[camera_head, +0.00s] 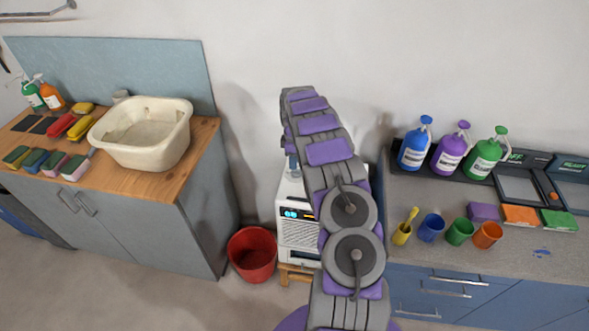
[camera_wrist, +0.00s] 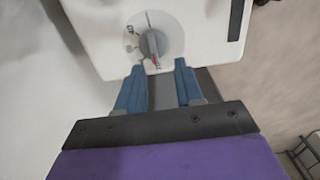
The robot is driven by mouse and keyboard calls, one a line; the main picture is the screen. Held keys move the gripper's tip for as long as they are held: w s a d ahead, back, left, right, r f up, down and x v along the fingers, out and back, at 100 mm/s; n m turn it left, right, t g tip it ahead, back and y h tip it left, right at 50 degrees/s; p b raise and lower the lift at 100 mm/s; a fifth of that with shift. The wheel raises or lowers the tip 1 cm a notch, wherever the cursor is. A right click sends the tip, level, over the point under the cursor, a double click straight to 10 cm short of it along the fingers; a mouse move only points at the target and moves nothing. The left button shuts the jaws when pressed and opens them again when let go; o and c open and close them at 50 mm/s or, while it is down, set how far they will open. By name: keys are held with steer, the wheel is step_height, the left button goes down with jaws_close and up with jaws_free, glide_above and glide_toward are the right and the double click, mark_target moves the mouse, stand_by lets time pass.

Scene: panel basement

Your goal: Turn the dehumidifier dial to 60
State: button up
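The dehumidifier (camera_head: 299,232) is a white box standing on a small wooden stand between the two counters, with a lit display on its front. My arm hides its right part in the head view. In the wrist view its top panel (camera_wrist: 105,45) shows a round grey dial (camera_wrist: 154,42) with a pointer that has a red mark near its lower end. The numbers around the dial are too small to read. My gripper (camera_wrist: 159,75) is open, its two blue fingers apart and empty, with their tips just below the dial in the picture and not around it.
A red bucket (camera_head: 252,254) stands on the floor left of the dehumidifier. The left counter (camera_head: 185,165) carries a white basin (camera_head: 143,133), sponges and bottles. The right counter (camera_head: 410,250) carries pump bottles and cups. Floor in front of the left counter is clear.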

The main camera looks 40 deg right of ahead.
mark_target(297, 172)
steer(key=f, duration=0.1)
steer(key=d+f, duration=0.1)
steer(key=f, duration=0.2)
steer(key=shift+d+f, duration=0.15)
steer(key=shift+d, duration=0.1)
steer(key=shift+d+f+b, duration=0.3)
steer(key=shift+d+f, duration=0.05)
steer(key=shift+f, duration=0.05)
steer(key=shift+a+r, duration=0.1)
steer(key=shift+a, duration=0.7)
steer(key=shift+c, duration=0.7)
steer(key=shift+d, duration=0.45)
jaws_close()
steer(key=shift+a, duration=0.1)
